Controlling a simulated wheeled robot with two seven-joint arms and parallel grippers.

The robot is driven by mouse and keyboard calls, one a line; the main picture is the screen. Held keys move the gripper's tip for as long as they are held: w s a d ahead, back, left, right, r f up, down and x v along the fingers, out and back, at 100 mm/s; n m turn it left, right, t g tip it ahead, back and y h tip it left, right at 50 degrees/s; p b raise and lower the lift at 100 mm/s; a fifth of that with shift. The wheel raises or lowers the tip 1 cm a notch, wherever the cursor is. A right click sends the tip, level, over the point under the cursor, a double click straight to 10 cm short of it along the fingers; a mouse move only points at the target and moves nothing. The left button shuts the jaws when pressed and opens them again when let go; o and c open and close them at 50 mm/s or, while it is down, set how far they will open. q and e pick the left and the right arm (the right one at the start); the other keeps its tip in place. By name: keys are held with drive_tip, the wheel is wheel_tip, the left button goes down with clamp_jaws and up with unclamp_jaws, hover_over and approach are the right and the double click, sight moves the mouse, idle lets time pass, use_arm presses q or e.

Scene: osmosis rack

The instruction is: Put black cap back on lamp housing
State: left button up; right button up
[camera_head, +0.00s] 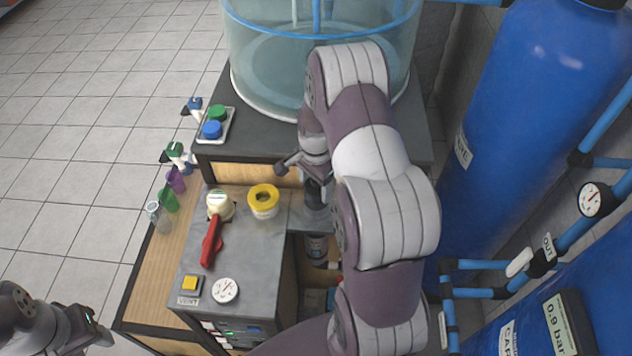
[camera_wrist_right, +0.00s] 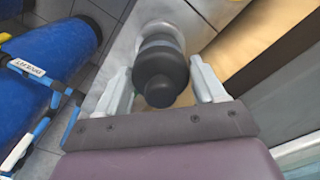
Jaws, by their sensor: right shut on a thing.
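My right gripper (camera_head: 308,176) reaches down at the edge of the grey counter. In the right wrist view its two pale fingers (camera_wrist_right: 164,88) stand on either side of the black cap (camera_wrist_right: 162,72), shut on it. The cap has a narrower round knob facing the camera. Behind the cap, in line with it, shows a grey ring and pale collar (camera_wrist_right: 158,30), which looks like the lamp housing. I cannot tell whether the cap is seated. In the head view a dark cylinder (camera_head: 316,194) shows below the gripper, partly hidden. My left gripper (camera_head: 86,326) is at the lower left, away from the counter.
A yellow ring (camera_head: 263,201), a white-capped fitting with a red handle (camera_head: 211,242), a gauge (camera_head: 224,290) and a yellow button (camera_head: 191,285) sit on the counter. A clear tank (camera_head: 262,70) stands behind. Blue cylinders (camera_head: 535,110) and pipes crowd the right.

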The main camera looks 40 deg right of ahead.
drive_tip(key=shift+f, duration=0.4)
drive_tip(key=shift+f, duration=0.1)
drive_tip(key=shift+f, duration=0.2)
idle(0.4)
drive_tip(key=o, duration=1.2)
drive_tip(key=shift+r, duration=0.1)
